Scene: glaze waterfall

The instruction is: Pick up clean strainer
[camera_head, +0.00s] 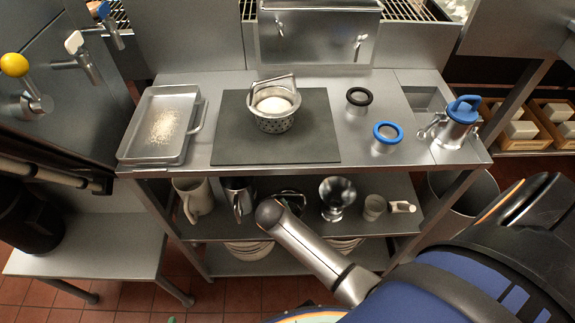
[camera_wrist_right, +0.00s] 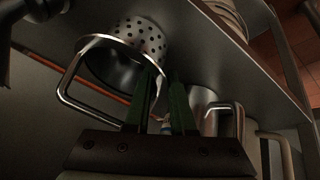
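A clean perforated metal strainer (camera_wrist_right: 140,42) with a bent wire handle is close up in the right wrist view. In the head view the strainer (camera_head: 291,197) is partly visible on the lower shelf, behind my right wrist. My right gripper (camera_wrist_right: 165,78) has two dark green fingers slightly apart, with their tips at the strainer's rim; I cannot tell whether they touch it. In the head view my right forearm reaches under the worktop and the fingers are hidden. Another strainer (camera_head: 272,122), holding white material, stands on the dark mat (camera_head: 235,150).
The lower shelf (camera_head: 312,228) also holds a white mug (camera_head: 195,200), a metal pitcher (camera_head: 239,198), a metal goblet (camera_head: 337,197) and a small cup (camera_head: 374,207). The worktop edge overhangs them. A tray (camera_head: 192,150) and blue-lidded pitcher (camera_head: 453,130) stand above.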

